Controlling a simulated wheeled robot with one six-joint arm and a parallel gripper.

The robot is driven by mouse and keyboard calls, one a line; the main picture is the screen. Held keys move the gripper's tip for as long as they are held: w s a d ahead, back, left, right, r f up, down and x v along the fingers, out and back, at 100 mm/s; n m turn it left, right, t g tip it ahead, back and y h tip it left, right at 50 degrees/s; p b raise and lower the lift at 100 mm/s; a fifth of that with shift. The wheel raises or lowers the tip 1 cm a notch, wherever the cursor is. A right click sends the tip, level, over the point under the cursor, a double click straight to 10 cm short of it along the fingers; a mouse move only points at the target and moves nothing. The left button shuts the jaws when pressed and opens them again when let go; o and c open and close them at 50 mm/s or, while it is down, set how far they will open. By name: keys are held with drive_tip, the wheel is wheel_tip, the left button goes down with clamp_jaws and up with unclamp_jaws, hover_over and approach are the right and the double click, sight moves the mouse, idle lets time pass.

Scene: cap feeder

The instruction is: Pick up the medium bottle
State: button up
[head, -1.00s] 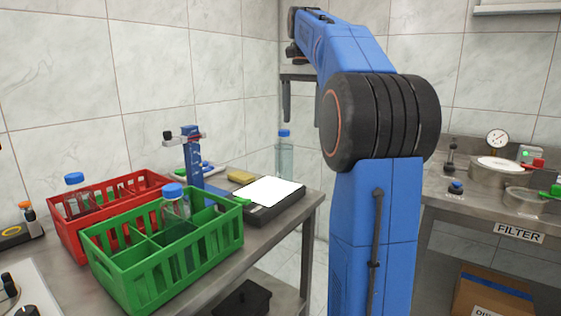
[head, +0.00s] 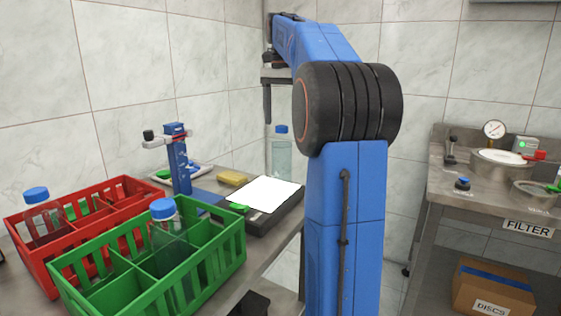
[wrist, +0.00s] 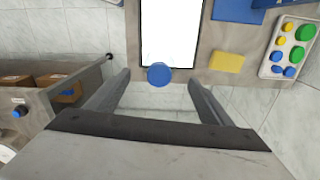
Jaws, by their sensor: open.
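A clear bottle with a blue cap (head: 281,158) stands upright by the far end of the left bench. Its cap (wrist: 159,74) lies between the fingertips in the wrist view, its clear body barely visible. My gripper (head: 282,118) points down above this bottle, open and empty; one finger is hidden behind my arm's black joint. The open fingers also show in the wrist view (wrist: 158,82), one on each side of the cap. Another blue-capped bottle (head: 168,240) stands in the green crate, and a third (head: 40,215) in the red crate. I cannot tell which is medium.
The green crate (head: 215,262) and red crate (head: 20,250) fill the bench's near part. A dark device with a white top (head: 262,194), a yellow sponge (head: 232,178) and a blue stand (head: 178,165) lie beyond. The filter bench (head: 450,190) is at right.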

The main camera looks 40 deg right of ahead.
sight(282, 152)
wheel_tip(282, 152, down, 12)
drive_tip(key=shift+s+f, duration=0.1)
drive_tip(key=shift+f, duration=0.05)
drive_tip(key=c, duration=1.6)
